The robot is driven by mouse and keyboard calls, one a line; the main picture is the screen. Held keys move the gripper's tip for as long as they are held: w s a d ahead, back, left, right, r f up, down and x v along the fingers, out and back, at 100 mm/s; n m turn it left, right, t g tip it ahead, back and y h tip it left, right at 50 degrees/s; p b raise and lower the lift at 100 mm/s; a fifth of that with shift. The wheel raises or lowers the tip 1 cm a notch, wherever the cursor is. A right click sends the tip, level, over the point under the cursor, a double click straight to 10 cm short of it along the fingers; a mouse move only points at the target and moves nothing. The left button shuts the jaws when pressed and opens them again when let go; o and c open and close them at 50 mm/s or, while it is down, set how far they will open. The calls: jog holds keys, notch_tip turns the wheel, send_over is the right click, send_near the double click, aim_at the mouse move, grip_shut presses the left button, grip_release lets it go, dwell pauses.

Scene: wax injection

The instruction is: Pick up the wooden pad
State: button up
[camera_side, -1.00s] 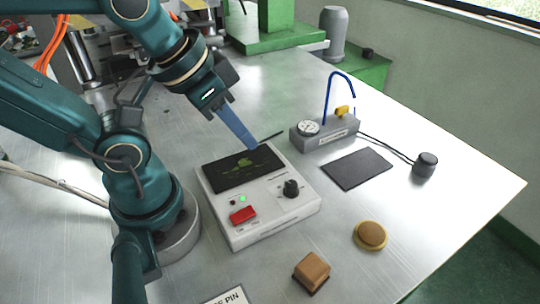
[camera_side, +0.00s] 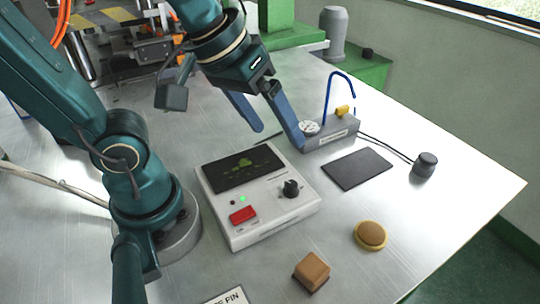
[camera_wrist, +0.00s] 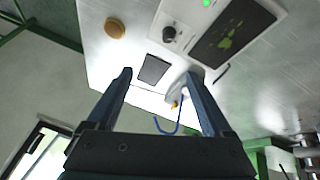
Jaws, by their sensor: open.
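Two brown wood-coloured things lie at the front right of the table, and I cannot tell which is called the wooden pad. One is a round brown pad (camera_side: 371,233) on a yellowish base, also in the wrist view (camera_wrist: 115,27). The other is a squarish brown block (camera_side: 312,270) with a darker lower edge. My gripper (camera_side: 279,138) is open and empty, with blue fingers above the table behind the white control box, well away from both. In the wrist view my gripper (camera_wrist: 158,74) has its fingers spread wide.
A white control box (camera_side: 285,208) with screen, knob and red button stands mid-table. Behind it is a grey gauge block (camera_side: 330,137) with an upright blue tube and cable to a black knob (camera_side: 424,164). A flat dark mat (camera_side: 357,168) lies between.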

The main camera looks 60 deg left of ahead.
jog(key=w+d+f+g, duration=0.3)
jog(key=d+f, duration=0.1)
jog(key=d, duration=0.4)
jog(key=m+g, duration=0.1)
jog(key=g, duration=0.1)
send_over(313, 267)
jog(key=shift+y, duration=0.3)
notch_tip(313, 267, down, 7)
jog(key=shift+w+a+f, duration=0.1)
jog(key=shift+w+f, duration=0.05)
jog(key=shift+f, duration=2.65)
grip_shut()
jog(key=shift+r, duration=0.1)
